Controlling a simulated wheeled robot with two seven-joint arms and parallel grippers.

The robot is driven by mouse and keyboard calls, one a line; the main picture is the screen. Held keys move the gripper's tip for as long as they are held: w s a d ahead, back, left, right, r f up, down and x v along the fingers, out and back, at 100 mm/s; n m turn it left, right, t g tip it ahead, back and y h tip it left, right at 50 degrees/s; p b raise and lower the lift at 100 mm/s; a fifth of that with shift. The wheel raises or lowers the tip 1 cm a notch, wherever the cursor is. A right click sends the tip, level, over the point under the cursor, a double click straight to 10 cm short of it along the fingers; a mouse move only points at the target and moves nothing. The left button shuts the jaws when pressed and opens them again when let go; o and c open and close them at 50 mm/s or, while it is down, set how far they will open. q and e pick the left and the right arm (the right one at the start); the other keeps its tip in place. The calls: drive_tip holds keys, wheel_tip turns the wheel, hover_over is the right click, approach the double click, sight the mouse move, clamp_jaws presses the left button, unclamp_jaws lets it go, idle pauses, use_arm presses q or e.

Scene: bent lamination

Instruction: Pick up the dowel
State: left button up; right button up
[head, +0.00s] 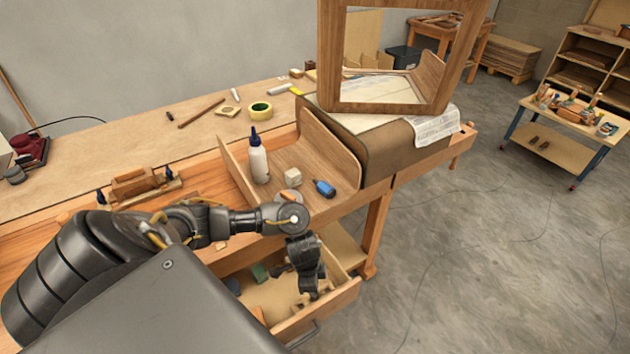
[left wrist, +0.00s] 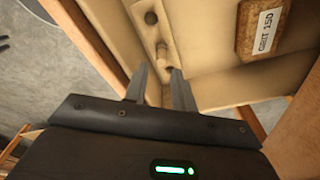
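In the left wrist view a short, pale wooden peg, which looks like the dowel (left wrist: 162,52), lies in the open drawer (left wrist: 215,82), just beyond the fingertips. My left gripper (left wrist: 158,74) is open, with a gap between its two fingers and nothing held. In the head view my left gripper (head: 307,285) points down into the drawer (head: 335,302) under the bench. The dowel cannot be made out there, as the gripper and arm cover part of the drawer. My right gripper is not in view.
Drawer walls stand close around the gripper. Above, the bench holds a white bottle (head: 258,160), a pale cube (head: 293,177) and a blue-handled item (head: 324,188).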

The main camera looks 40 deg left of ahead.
use_arm(q)
drive_tip(key=shift+w+f, duration=0.15)
drive_tip(key=shift+f, duration=0.3)
drive_tip(key=shift+d+f, duration=0.1)
drive_tip(key=f, duration=0.5)
drive_tip(key=shift+w+b, duration=0.2)
drive_tip(key=shift+b, duration=0.2)
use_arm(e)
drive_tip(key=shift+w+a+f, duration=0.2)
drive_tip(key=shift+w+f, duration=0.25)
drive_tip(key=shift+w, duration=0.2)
use_arm(q)
clamp_jaws()
